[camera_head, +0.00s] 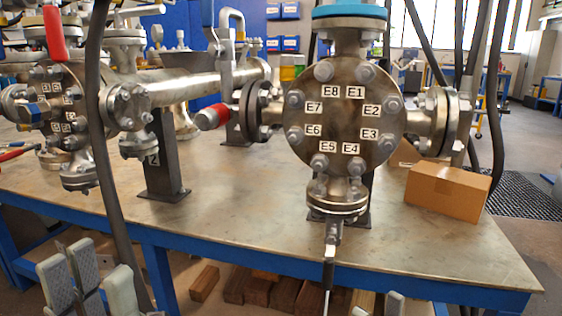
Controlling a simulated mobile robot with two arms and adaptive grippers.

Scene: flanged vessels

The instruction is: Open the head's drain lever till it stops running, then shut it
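The head (345,125) is a round steel flange with bolts labelled E1 to E8, standing over the bench. Below it, a drain valve (333,230) hangs at the bench's front edge. I see no liquid running. My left gripper (92,285) is at the bottom left, open and empty, well left of the lever. Only the grey tips of my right gripper (378,305) show at the bottom edge, right of the lever. Neither gripper touches the lever.
A red-gripped lever (211,116) sticks out left of the head. Another flanged vessel (65,115) stands at the left. A cardboard box (447,191) sits at the bench's right. The blue bench edge (420,288) runs behind the lever; wooden blocks (255,288) lie beneath.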

